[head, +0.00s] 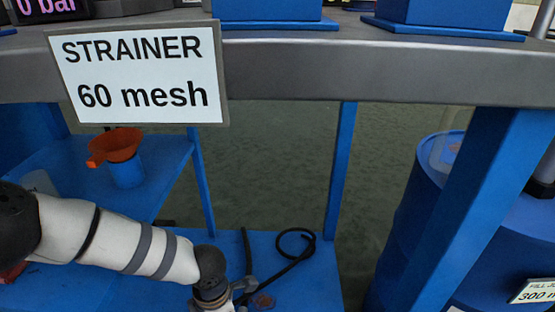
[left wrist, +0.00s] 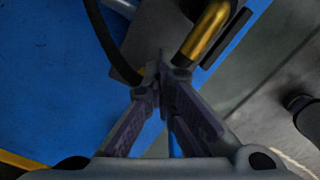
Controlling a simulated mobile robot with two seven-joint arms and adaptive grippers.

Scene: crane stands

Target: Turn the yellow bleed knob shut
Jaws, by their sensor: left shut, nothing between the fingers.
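My left arm comes in from the left in the head view, and its wrist is at the bottom edge over the lower blue shelf; its fingers cannot be made out there. In the left wrist view my left gripper (left wrist: 162,80) is shut and empty, its fingertips together. A brass-yellow cylinder (left wrist: 207,33) lies just beyond and right of the fingertips, apparently apart from them. A small yellow patch shows right behind the fingertips, mostly hidden. I cannot tell which of these, if either, is the yellow bleed knob. No yellow knob is clear in the head view. My right gripper is not in view.
A strainer sign (head: 138,75) hangs on the grey beam (head: 300,70). An orange funnel (head: 115,146) sits on a blue cup (head: 127,173) on the blue shelf. A black hose (head: 290,262) lies on the lower shelf (head: 320,290). A blue drum (head: 410,225) stands right.

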